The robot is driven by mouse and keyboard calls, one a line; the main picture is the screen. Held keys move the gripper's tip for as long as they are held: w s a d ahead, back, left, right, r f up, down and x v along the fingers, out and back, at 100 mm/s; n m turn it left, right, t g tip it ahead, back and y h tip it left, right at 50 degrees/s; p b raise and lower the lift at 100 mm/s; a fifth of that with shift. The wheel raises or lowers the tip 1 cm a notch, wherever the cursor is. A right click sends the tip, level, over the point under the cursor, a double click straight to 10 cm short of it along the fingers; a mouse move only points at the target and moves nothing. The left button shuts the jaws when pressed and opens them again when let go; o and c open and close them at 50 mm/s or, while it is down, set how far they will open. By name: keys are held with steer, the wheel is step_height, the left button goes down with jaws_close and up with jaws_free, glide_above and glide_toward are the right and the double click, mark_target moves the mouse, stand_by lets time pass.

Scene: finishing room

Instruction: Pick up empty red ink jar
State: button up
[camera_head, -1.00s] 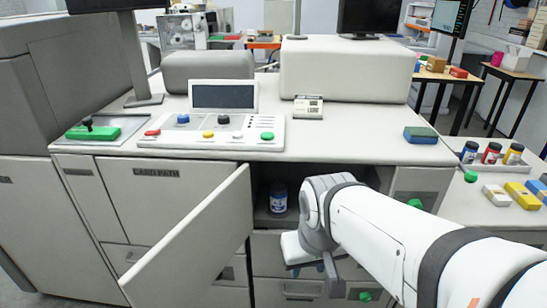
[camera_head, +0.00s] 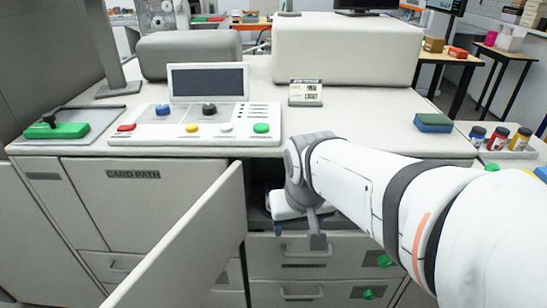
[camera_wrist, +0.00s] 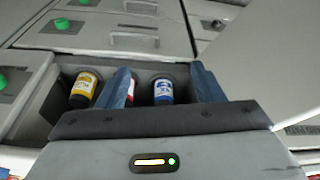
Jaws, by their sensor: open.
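In the wrist view, a red-labelled jar (camera_wrist: 135,87) stands inside the open compartment, partly hidden by my left finger. A blue-labelled jar (camera_wrist: 162,92) stands to its right, between my fingers in the picture, and a yellow-labelled jar (camera_wrist: 83,92) stands left of the left finger. My gripper (camera_wrist: 162,72) is open, its two blue fingers apart, with no jar visibly clamped. Another red jar (camera_head: 497,140) stands on the counter at right. How full the jars are I cannot tell.
An open cabinet door (camera_head: 190,245) swings out left of my gripper. Drawers with green knobs (camera_head: 377,260) lie below. A tray (camera_head: 520,153) on the right holds blue, red and yellow jars. A control panel (camera_head: 195,128) and a blue-green block (camera_head: 433,123) sit on top.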

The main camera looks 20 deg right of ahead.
steer(key=o, duration=0.4)
steer(key=w+d+f+m+t+h+b, duration=0.1)
steer(key=w+d+f+m+b, duration=0.1)
steer(key=w+d+f+b, duration=0.3)
steer(key=w+f+b, duration=0.2)
steer(key=w+b, duration=0.2)
steer(key=shift+d, duration=0.15)
steer(key=shift+w+d+f+m+t+h+b, duration=0.25)
steer(key=shift+w+d+f+m+b, duration=0.2)
steer(key=shift+w+d+f+b, duration=1.55)
steer(key=shift+w+d+f+m+t+h+b, duration=0.4)
steer(key=shift+w+d+f+b, duration=0.7)
steer(key=shift+w+f+b, duration=1)
steer(key=shift+w+d+f+m+t+h+b, duration=0.15)
steer(key=shift+w+d+f+m+b, duration=0.4)
steer(key=shift+w+d+f+b, duration=1.5)
